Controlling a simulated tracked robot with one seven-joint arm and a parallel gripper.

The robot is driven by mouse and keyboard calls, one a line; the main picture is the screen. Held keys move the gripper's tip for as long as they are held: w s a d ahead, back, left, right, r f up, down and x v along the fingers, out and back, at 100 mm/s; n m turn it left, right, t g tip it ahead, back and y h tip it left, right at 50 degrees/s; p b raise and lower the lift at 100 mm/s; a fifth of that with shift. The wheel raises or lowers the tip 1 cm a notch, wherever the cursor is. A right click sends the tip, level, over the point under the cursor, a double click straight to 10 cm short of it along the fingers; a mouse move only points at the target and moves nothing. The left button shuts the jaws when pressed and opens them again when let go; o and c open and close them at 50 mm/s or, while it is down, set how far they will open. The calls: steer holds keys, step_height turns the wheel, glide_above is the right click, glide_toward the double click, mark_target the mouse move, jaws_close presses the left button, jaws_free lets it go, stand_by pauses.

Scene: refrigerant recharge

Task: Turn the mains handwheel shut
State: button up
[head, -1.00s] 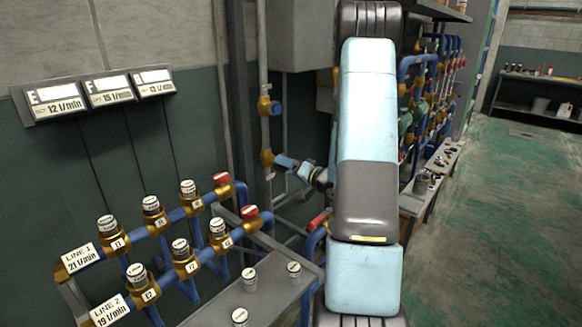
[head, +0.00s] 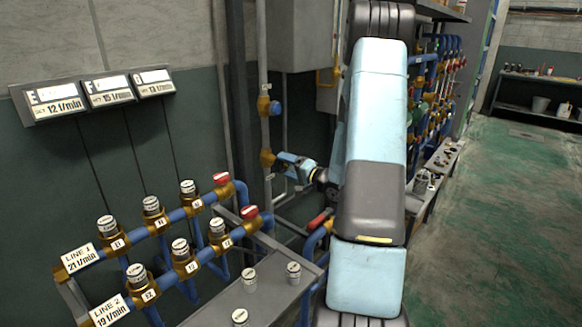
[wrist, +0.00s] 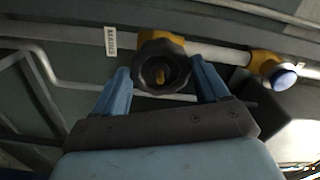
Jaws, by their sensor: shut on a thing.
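The mains handwheel (wrist: 160,66) is a dark, lobed knob with a brass centre on a brass valve body in the wrist view. In the head view my gripper (head: 284,163) is at the brass valve (head: 267,158) on the vertical pipe.
A second brass fitting with a blue cap (head: 270,107) sits higher on the same pipe. Two blue manifold lines with red-handled valves (head: 222,179) stand at left, beside a grey bench (head: 262,300). Three flow displays (head: 95,93) hang on the wall. Green floor at right is open.

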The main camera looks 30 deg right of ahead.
steer(key=shift+d, duration=0.3)
steer(key=m, duration=0.4)
steer(key=shift+m, duration=0.4)
steer(key=o, duration=0.9)
steer(key=shift+o, duration=0.7)
steer(key=shift+a, duration=0.2)
steer(key=v, duration=0.7)
